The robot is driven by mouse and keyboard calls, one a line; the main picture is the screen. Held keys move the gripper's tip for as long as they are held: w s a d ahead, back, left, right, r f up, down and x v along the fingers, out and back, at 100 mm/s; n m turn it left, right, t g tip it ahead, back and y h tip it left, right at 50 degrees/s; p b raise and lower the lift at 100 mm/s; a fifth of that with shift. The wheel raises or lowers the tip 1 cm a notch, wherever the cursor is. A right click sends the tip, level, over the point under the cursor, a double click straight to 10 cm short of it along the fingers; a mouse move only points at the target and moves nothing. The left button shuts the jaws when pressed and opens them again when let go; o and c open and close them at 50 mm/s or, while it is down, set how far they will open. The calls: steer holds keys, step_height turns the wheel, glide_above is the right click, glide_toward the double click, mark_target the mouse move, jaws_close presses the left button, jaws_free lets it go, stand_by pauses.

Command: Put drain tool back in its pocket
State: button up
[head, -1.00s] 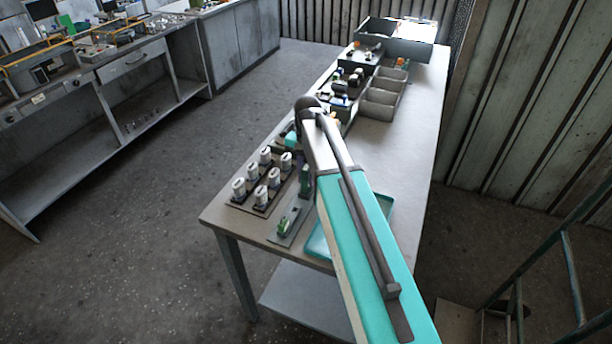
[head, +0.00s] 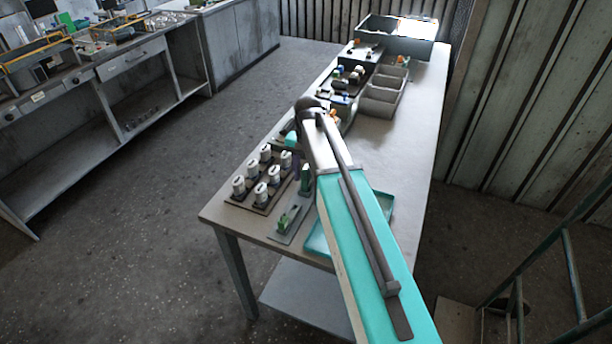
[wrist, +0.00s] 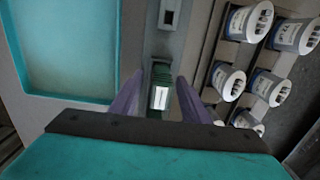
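My gripper (wrist: 161,76) points down in the wrist view, its two purple fingers apart. Between them is a green piece (wrist: 161,72) with a bright pale face, with gaps to both fingers; I take it for the drain tool, but cannot be certain. It is over or in a narrow grey plate (wrist: 166,43) with a dark rectangular slot (wrist: 168,17) farther up. How deep the piece sits is hidden. In the head view, the grey plate (head: 288,226) carries a small green part near its front end, and a green upright block (head: 305,178) stands by my gripper.
A rack of several white canisters (head: 264,190) stands close beside the plate, and a teal tray (head: 318,240) lies on its other side. Grey bins (head: 380,97) and more holders stand farther back. The right of the table (head: 400,150) is clear.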

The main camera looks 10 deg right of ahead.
steer(key=shift+r, duration=0.1)
steer(key=shift+w+d+r+p, duration=0.1)
steer(key=shift+r+p, duration=1.2)
steer(key=shift+r, duration=2.15)
steer(key=shift+w+r+p, duration=0.1)
steer(key=shift+r+p, duration=1.15)
steer(key=shift+r, duration=2.15)
